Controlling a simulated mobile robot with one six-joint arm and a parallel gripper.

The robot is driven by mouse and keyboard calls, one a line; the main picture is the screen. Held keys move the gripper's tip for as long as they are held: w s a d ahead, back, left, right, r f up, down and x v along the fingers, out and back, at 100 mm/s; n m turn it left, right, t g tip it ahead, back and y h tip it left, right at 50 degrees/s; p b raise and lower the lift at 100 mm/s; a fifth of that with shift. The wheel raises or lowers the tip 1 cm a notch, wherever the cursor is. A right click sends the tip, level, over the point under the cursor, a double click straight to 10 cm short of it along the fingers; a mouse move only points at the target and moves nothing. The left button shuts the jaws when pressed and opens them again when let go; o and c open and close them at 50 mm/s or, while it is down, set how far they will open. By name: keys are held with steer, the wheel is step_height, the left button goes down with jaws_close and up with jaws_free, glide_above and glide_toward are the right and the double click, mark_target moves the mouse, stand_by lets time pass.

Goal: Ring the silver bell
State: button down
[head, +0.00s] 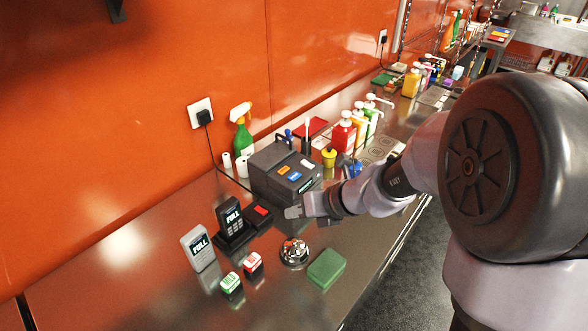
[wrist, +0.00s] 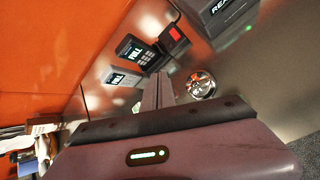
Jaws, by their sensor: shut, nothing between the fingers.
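The silver bell (head: 294,253) stands on the steel counter in the head view, between the small stamps and a green sponge. It also shows in the wrist view (wrist: 201,84), to the right of my fingertips. My gripper (head: 293,212) is shut and empty in the head view. It hangs over the counter behind the bell, apart from it. In the wrist view my gripper (wrist: 157,90) shows its two fingers closed together. The bell is in full sight in the head view.
A green sponge (head: 326,269) lies right of the bell. A red stamp (head: 253,263) and a green stamp (head: 231,284) stand left. A docked black handset (head: 231,220) and a grey handset (head: 198,249) stand farther left. A dark printer-like box (head: 285,175) stands behind my gripper.

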mark_target(295, 241)
steer(key=shift+w+d+f+m, duration=0.35)
steer(key=shift+w+f+m, duration=0.3)
steer(key=shift+m, duration=0.25)
steer(key=shift+r, duration=0.1)
step_height(295, 241, down, 9)
steer(key=b, duration=0.8)
stand_by(1.1)
steer(key=shift+f+b, duration=0.35)
steer(key=shift+b, duration=0.05)
